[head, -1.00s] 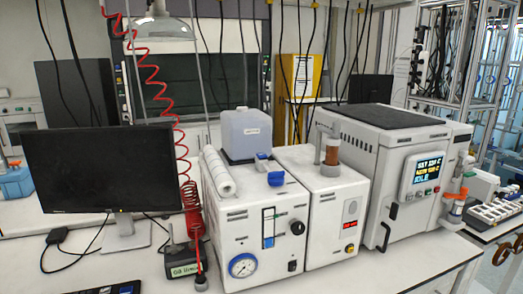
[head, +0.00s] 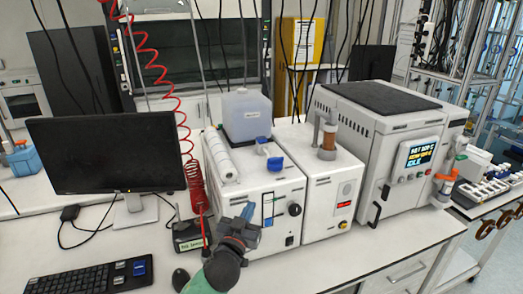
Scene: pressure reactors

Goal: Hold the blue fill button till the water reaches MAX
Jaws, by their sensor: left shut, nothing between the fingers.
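The white unit (head: 285,238) with the upright level window (head: 268,204) stands on the bench. A small blue patch (head: 267,222) shows at the window's lower end; I cannot tell whether it is the fill button or water. The MAX mark and water level are too small to read. My right gripper is out of view.
A translucent water tank (head: 247,116) and blue fittings (head: 275,163) sit on top of the unit. A black monitor (head: 105,155) and keyboard (head: 82,282) are at left. A red coiled hose (head: 196,196) hangs close left. The bench front right (head: 350,262) is clear.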

